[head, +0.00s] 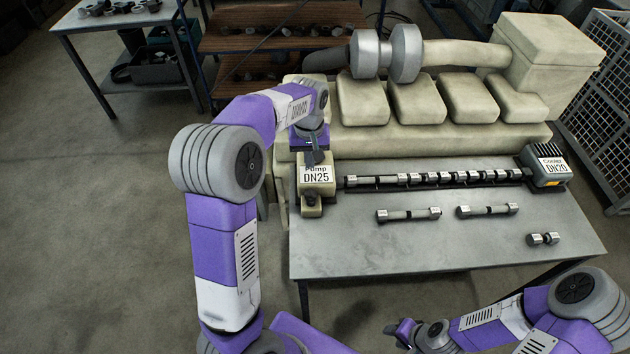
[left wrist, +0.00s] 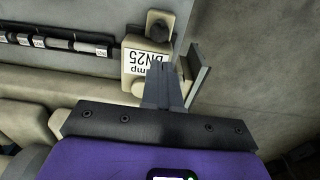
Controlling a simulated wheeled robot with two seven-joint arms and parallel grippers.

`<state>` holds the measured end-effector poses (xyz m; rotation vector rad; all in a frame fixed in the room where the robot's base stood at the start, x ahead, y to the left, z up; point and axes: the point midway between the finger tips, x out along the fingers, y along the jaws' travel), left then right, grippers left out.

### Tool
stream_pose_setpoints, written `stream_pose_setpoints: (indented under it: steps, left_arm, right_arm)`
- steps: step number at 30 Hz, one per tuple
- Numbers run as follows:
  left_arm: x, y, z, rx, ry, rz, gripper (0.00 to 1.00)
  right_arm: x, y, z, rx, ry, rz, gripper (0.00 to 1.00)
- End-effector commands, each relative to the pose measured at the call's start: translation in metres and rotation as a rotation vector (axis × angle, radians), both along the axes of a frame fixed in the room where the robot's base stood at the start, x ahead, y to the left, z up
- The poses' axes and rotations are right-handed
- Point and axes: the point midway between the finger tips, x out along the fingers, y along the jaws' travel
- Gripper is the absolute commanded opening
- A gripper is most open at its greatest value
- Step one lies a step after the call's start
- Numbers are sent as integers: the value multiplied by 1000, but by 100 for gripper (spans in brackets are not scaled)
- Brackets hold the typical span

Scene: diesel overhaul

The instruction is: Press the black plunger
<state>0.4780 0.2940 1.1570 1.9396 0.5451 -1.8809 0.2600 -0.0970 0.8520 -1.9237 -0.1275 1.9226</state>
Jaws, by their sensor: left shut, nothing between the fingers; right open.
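The cream pump block (head: 316,188), labelled "Pump DN25", sits at the table's left end. A small dark knob (head: 309,198) on its front end looks like the black plunger. In the left wrist view the pump (left wrist: 134,74) is near the top centre, with the dark knob (left wrist: 157,24) at its far end. My left gripper (head: 314,160) is shut and empty, over the back of the pump. Its fingers (left wrist: 160,64) partly cover the label in the wrist view and sit short of the knob. Contact cannot be told. My right gripper (head: 402,330) is open, low in front of the table.
A row of pipe pieces (head: 440,179) runs from the pump to the cooler (head: 546,168), labelled "Cooler DN20". Loose pipe pieces (head: 408,214) lie on the grey table (head: 400,255). A large cream engine (head: 430,138) stands behind. The table's front is clear.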

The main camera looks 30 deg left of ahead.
Motion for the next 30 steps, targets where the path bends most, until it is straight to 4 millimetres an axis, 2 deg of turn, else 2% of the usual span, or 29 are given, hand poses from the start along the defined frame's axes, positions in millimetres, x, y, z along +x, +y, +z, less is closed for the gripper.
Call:
stream_pose_setpoints:
  steps: [7,11,24,30]
  left_arm:
    - [0,0,-3,0,1,-2,0]
    - [0,0,-15,0,2,-2,0]
    - [2,1,-104,0,4,-2,0]
    - [3,1,-131,-2,3,-2,0]
  right_arm:
    - [0,0,-1,0,0,0,43]
    - [0,0,-1,0,-1,0,43]
    - [0,0,-4,0,-1,0,43]
    - [0,0,-3,0,-1,0,43]
